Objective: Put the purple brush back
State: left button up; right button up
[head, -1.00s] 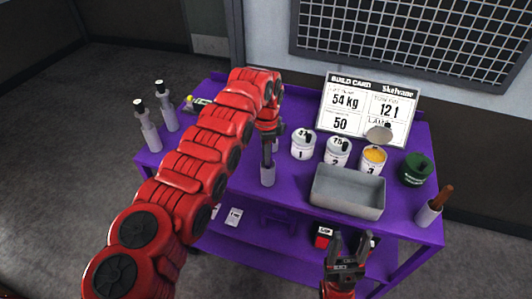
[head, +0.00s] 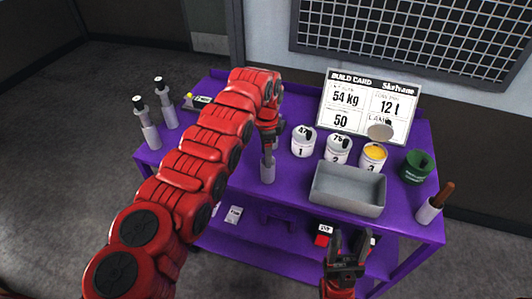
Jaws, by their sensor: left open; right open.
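I cannot make out a purple brush; my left arm and gripper may hide it. A grey cylindrical holder (head: 267,173) stands upright on the purple bench (head: 240,186). My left gripper (head: 268,150) points down right at the top of this holder and is open. What is inside the holder is hidden behind the fingers. A second light holder (head: 428,212), with a brown handle (head: 443,194) sticking out, stands at the bench's right front corner. My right gripper (head: 349,246) is open and empty, in front of the bench below the grey tray.
A grey tray (head: 348,207) sits at the front right. A build card (head: 368,103) stands at the back. Two black-topped bottles (head: 148,128) (head: 167,106) stand at left.

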pick_arm(q)
jog(key=shift+r, duration=0.35)
notch_tip(320, 180, up, 7)
jog(key=shift+d+r+b, duration=0.15)
jog(key=shift+b, duration=0.75)
notch_tip(320, 180, up, 9)
jog(key=p, duration=0.8)
jog(key=shift+r, duration=0.2)
jog(key=shift+f, duration=0.1)
